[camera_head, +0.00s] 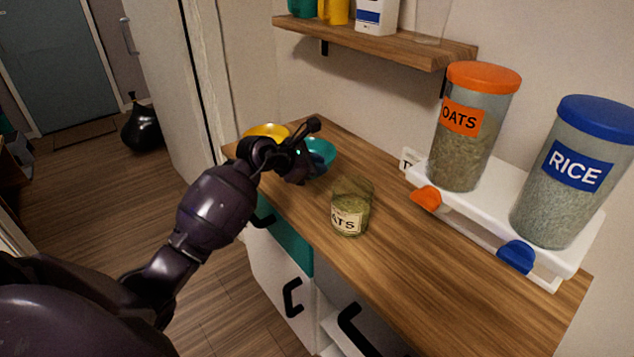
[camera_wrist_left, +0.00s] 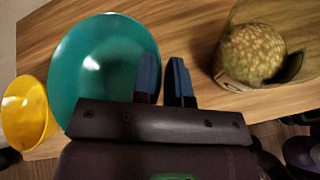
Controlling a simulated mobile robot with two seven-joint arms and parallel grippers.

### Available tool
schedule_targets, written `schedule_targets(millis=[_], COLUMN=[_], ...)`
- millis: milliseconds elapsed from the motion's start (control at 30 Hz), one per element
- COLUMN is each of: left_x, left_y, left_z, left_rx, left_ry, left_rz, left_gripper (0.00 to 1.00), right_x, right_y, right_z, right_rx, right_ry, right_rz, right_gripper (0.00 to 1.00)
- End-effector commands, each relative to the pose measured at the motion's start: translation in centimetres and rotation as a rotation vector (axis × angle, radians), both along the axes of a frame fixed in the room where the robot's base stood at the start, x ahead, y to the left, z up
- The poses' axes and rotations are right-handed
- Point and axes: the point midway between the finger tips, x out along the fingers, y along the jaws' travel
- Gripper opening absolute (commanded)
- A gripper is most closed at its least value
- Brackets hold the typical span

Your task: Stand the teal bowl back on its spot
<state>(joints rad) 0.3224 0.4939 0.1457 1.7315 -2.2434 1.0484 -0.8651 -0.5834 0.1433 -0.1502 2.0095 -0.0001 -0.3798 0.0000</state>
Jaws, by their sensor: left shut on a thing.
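The teal bowl (camera_head: 323,152) is near the far-left end of the wooden counter, partly hidden behind my left gripper (camera_head: 302,160). In the left wrist view the bowl (camera_wrist_left: 95,55) fills the upper left, its open inside facing the camera. The left gripper (camera_wrist_left: 164,82) has one blue finger inside the rim and one outside, shut on the bowl's wall. I cannot tell whether the bowl touches the counter. No marked spot for it can be made out. My right gripper is not in view.
A yellow bowl (camera_head: 266,131) is just beyond the teal one. A glass jar labelled "ATS" (camera_head: 349,208) stands nearer on the counter. OATS (camera_head: 463,150) and RICE (camera_head: 565,190) containers stand on a white dispenser stand. A wall shelf (camera_head: 390,43) hangs above.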

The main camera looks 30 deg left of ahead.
Motion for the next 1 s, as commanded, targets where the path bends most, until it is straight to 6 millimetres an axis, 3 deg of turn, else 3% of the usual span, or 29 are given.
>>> schedule_targets(millis=[167,500,900,933,1000], left_x=[0.0,0.0,0.0,0.0,0.0], left_y=[0.0,0.0,0.0,0.0,0.0], left_z=[-0.7,-4.7,-5.1,-5.1,-5.0], left_rx=[0.0,-0.001,0.001,0.001,0.0], left_ry=[-0.005,-0.003,-0.003,-0.001,-0.001], left_rz=[0.0,0.001,0.0,0.0,0.001], left_gripper=[0.0,0.0,0.0,0.18,0.29], right_x=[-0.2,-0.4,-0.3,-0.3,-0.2], right_y=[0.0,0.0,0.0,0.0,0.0], right_z=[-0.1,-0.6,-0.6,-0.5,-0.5], right_rx=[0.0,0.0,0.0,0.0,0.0], right_ry=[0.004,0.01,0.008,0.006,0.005], right_rz=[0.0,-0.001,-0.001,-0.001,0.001], right_gripper=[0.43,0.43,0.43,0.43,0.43])
